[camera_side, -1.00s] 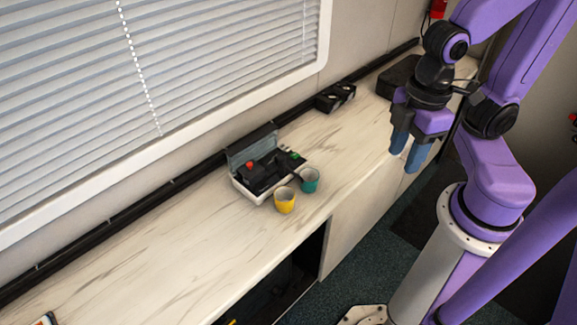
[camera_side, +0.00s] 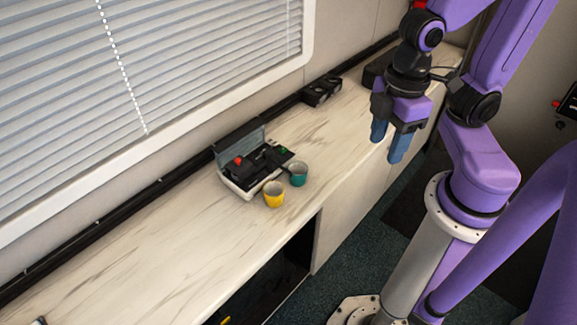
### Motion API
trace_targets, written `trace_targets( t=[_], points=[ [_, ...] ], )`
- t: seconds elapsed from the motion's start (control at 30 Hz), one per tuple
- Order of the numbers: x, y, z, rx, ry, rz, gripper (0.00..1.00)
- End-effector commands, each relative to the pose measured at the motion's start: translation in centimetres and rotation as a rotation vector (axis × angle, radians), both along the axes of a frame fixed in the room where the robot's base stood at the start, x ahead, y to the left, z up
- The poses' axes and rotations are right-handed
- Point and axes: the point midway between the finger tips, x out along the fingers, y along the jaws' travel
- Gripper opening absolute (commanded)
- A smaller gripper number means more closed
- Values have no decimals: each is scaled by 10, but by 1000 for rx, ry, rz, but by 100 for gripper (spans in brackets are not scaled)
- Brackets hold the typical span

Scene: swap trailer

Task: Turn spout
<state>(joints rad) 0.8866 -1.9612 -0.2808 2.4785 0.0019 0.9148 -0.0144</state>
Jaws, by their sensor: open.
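The machine that seems to bear the spout is a small white and black unit (camera_side: 237,184) with an open grey lid, a red knob (camera_side: 238,161) and a green part at its right. It stands on the counter against the wall. The spout itself is too small to tell apart from the black parts.
The pale marbled counter (camera_side: 130,245) is clear to the left of the machine. A black twin-part object (camera_side: 321,90) lies by the wall behind it. A black box (camera_side: 376,72) sits at the far end. A window with blinds (camera_side: 150,80) is above the counter.

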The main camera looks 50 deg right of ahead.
Motion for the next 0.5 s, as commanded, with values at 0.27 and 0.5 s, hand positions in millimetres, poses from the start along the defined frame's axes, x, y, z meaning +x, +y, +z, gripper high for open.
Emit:
trace_targets(
  t=[0.27,0.5],
  points=[
    [82,32,4,-12,4,-91,51],
    [177,40,-5,-18,9,-176,51]
  ],
)
